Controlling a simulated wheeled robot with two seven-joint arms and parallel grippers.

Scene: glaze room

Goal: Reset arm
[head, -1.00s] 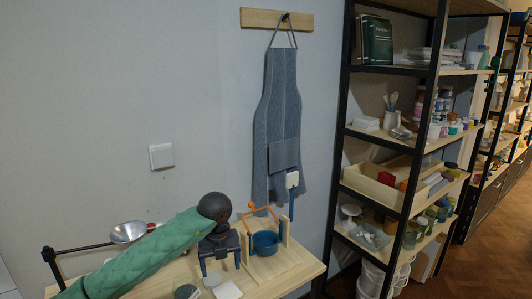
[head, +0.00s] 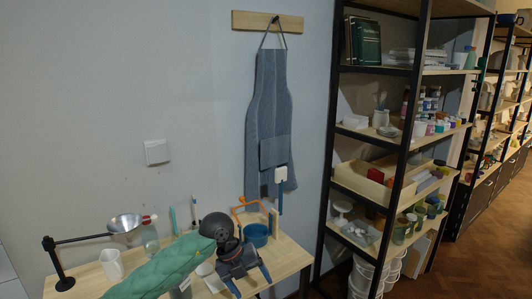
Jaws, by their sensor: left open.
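My left arm in its green sleeve comes in from the lower left over the wooden table (head: 290,258). My left gripper (head: 252,286) has a dark body and two blue fingers spread apart, pointing down and toward the viewer. It is open, with nothing seen between the fingers. It is in front of the blue pot (head: 257,235) and apart from it. My right gripper is not in the picture.
On the table are a white mug (head: 111,264), a funnel (head: 124,223) on a black stand (head: 62,268) and a clear bottle (head: 150,239). A grey apron (head: 268,110) hangs on the wall. A loaded shelf rack (head: 408,160) stands right of the table.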

